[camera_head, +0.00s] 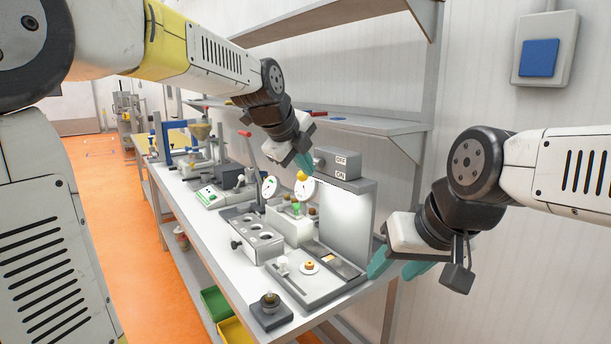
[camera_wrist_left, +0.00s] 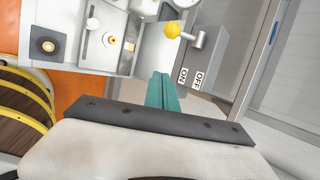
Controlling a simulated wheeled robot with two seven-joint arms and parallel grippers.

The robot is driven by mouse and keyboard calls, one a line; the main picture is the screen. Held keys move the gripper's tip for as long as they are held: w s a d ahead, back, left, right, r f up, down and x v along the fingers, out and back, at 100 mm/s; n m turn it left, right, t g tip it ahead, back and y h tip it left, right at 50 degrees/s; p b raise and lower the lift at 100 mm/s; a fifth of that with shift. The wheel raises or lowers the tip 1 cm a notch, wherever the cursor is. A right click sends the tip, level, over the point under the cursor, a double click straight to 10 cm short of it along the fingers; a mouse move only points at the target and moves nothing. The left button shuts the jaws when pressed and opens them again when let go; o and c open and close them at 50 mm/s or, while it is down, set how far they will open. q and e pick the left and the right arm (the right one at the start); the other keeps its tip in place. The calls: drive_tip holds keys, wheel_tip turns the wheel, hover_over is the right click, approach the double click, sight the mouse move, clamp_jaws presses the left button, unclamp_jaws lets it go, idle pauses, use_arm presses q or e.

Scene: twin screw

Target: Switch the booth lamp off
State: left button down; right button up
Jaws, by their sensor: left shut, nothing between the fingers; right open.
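The booth (camera_head: 345,215) is a grey hooded unit on the bench, and its inner wall is brightly lit. Its top box (camera_head: 338,168) carries an OFF label (camera_head: 341,160) above an ON label (camera_head: 341,175). A lever with a yellow knob (camera_head: 303,176) sticks out from the box, the knob about level with ON. In the left wrist view the knob (camera_wrist_left: 172,30) shows beyond my fingers. My left gripper (camera_head: 304,163) is shut and empty, close to the knob; I cannot tell whether they touch. My right gripper (camera_head: 397,269) is open and empty, right of the booth.
A tray (camera_head: 318,292) with small parts lies in front of the booth. A block with round holes (camera_head: 256,238), dials (camera_head: 270,187) and a red-tipped lever (camera_head: 246,134) stand to the left. A shelf (camera_head: 375,125) hangs above. The wall holds a blue switch (camera_head: 540,57).

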use_arm(q)
drive_tip(key=shift+w+d+m, duration=0.2)
drive_tip(key=shift+w+m, duration=0.1)
drive_tip(key=w+f, duration=0.5)
drive_tip(key=w, duration=0.2)
drive_tip(key=shift+w+f, duration=0.25)
drive_tip(key=shift+w, duration=0.1)
